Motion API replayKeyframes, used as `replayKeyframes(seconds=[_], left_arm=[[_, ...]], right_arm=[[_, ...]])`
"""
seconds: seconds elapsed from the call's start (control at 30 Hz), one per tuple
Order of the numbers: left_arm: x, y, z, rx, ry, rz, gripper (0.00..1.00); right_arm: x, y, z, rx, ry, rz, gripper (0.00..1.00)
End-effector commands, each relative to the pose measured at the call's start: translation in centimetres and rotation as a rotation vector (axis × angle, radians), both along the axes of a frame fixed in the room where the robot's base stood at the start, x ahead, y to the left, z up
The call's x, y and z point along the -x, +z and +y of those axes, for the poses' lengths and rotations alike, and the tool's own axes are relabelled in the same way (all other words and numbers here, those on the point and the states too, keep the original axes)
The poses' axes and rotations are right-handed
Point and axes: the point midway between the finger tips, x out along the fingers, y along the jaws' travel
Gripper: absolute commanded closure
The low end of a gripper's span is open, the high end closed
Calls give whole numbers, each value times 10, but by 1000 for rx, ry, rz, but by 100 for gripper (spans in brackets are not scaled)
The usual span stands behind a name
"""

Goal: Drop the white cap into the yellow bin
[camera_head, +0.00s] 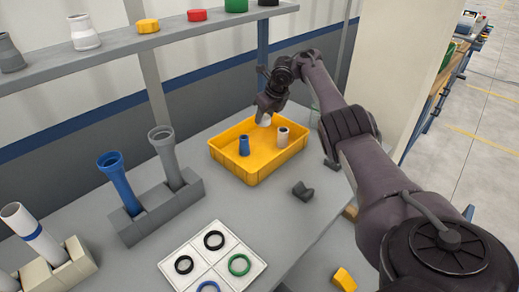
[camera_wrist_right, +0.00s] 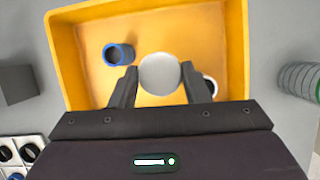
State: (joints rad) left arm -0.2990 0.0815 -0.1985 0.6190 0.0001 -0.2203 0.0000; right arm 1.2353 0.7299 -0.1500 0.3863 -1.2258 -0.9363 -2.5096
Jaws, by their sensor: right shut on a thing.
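The white cap (camera_wrist_right: 160,74) is a pale round disc between the fingers of my right gripper (camera_wrist_right: 158,88), which is shut on it. In the head view, my right gripper (camera_head: 265,112) holds the white cap (camera_head: 264,119) over the back part of the yellow bin (camera_head: 250,176). The bin stands on the grey table and holds a blue pipe piece (camera_head: 244,147) and a white pipe piece (camera_head: 282,138). In the wrist view, the cap is above the bin floor, with the blue piece (camera_wrist_right: 118,54) to its left. My left gripper is not in view.
A grey holder (camera_head: 160,212) with a blue pipe and a grey pipe stands left of the bin. A white tray (camera_head: 213,260) with several rings lies in front. A dark block (camera_head: 303,190) lies right of the bin. A shelf (camera_head: 120,50) with several caps and fittings runs behind.

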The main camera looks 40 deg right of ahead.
Motion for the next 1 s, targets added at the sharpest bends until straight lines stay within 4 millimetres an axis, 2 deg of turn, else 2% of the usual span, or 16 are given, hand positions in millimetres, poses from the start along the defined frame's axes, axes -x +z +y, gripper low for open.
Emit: replayKeyframes(seconds=[0.07,0.1,0.27,0.63,0.77,0.9,0.93,1.0], left_arm=[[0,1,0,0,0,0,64],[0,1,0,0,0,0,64],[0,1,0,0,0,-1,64],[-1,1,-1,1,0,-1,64],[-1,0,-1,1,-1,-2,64],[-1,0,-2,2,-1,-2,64],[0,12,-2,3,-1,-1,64],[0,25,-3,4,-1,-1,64]], right_arm=[[0,1,0,0,0,0,79],[0,1,0,0,0,0,54],[0,0,0,0,0,0,33],[2,7,0,1,1,-2,32],[9,25,-2,3,1,-3,32],[21,53,-2,4,-1,-4,32],[22,59,-1,2,0,1,32],[24,64,-1,1,0,3,32]])
